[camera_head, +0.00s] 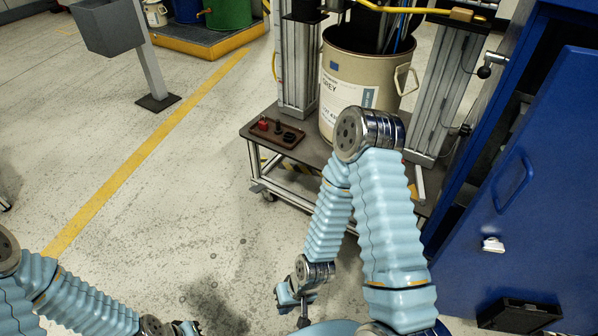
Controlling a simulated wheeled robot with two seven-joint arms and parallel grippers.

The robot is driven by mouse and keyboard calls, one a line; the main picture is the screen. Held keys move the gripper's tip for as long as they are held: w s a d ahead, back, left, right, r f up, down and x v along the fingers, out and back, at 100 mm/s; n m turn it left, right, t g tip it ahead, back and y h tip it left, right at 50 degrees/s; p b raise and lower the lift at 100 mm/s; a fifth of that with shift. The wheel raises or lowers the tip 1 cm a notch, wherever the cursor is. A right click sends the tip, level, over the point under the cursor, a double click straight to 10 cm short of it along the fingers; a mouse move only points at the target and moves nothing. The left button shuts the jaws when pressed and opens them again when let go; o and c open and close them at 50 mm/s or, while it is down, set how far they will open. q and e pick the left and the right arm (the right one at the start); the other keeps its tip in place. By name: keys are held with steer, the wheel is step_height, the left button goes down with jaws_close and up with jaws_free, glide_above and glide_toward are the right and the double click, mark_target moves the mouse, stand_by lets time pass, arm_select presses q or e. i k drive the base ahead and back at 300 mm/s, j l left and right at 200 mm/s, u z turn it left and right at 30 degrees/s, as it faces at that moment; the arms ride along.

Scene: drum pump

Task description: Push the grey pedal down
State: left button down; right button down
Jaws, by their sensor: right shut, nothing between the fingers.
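I cannot make out a grey pedal for certain in the head view. The drum pump stand holds a beige drum (345,88) marked GREY, on a wheeled cart with a dark top (262,143). My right arm, in light blue sleeves, covers part of the drum and the cart's front. My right gripper (298,304) hangs low in front of the cart, apart from it, shut and empty. My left gripper (186,328) is at the bottom edge, mostly cut off, so its fingers cannot be judged.
A brown tray (290,144) with small red and black parts lies on the cart. A blue cabinet door (540,190) stands at the right, with a black box (520,315) low down. Open floor (170,230) with a yellow line (150,145) lies to the left.

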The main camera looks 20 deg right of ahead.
mark_target(256, 189)
steer(key=i+l+z, duration=0.1)
steer(key=i+z, duration=0.4)
steer(key=z, duration=0.15)
steer(key=i+l, duration=0.4)
